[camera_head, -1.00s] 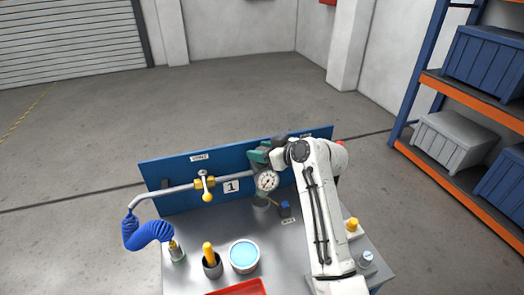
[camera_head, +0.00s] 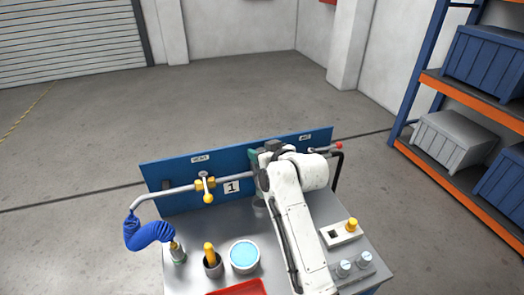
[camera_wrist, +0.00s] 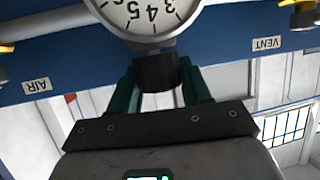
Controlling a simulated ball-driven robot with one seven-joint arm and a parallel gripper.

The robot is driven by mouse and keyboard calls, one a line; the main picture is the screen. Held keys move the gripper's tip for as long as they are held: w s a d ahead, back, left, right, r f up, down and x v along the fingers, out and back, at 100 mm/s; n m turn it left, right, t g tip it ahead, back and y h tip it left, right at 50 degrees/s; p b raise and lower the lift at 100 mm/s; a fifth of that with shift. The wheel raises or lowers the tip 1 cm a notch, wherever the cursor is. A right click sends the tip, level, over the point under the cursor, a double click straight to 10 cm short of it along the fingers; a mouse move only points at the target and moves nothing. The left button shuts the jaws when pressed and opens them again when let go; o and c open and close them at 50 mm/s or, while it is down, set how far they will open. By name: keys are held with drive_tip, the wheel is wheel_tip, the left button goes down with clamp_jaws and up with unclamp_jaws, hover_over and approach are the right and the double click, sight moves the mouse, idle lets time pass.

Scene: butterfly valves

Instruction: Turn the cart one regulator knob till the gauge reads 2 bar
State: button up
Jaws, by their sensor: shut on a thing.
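The black regulator knob (camera_wrist: 156,72) sits between the green fingers of my gripper (camera_wrist: 157,85) in the wrist view, and the fingers are shut on it. The white-faced gauge (camera_wrist: 153,14) is just beyond the knob, upside down and cut off by the top edge. Its marks 3, 4 and 5 show, but the needle does not, so the reading cannot be told. In the head view my arm hides the knob and the gauge face. The cart's blue panel (camera_head: 178,173) carries a plate with the number 1 (camera_head: 231,187).
A pipe with a yellow-handled valve (camera_head: 207,190) runs along the panel to a blue coiled hose (camera_head: 148,235). On the cart top (camera_head: 205,232) stand a blue-filled bowl (camera_head: 244,255), a yellow-handled tool in a cup (camera_head: 211,261) and a red tray (camera_head: 240,288). Shelving is at right.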

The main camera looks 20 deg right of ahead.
drive_tip(key=m+h+b, duration=0.2)
drive_tip(key=h, duration=0.1)
drive_tip(key=shift+a+f+m, duration=0.15)
drive_tip(key=shift+f+m, duration=0.15)
drive_tip(key=shift+f, duration=0.05)
drive_tip(key=m+h+b, duration=0.2)
drive_tip(key=h+b, duration=0.1)
drive_tip(key=b, duration=0.1)
drive_tip(key=shift+f+m, duration=0.15)
drive_tip(key=shift+m, duration=0.25)
drive_tip(key=m+g+h+b, duration=0.1)
drive_tip(key=m+h+b, duration=0.1)
drive_tip(key=b, duration=0.3)
drive_tip(key=shift+m+g+h, duration=0.3)
drive_tip(key=shift+h, duration=0.3)
drive_tip(key=m+g+h+b, duration=0.1)
drive_tip(key=m+b, duration=0.1)
drive_tip(key=m+g+h+b, duration=0.1)
drive_tip(key=g+h+b, duration=0.1)
drive_tip(key=b, duration=0.1)
drive_tip(key=shift+r+m, duration=0.35)
drive_tip(key=shift+m, duration=0.05)
drive_tip(key=shift+h+b, duration=0.3)
drive_tip(key=shift+b, duration=0.05)
drive_tip(key=o, duration=0.7)
drive_tip(key=shift+r, duration=0.1)
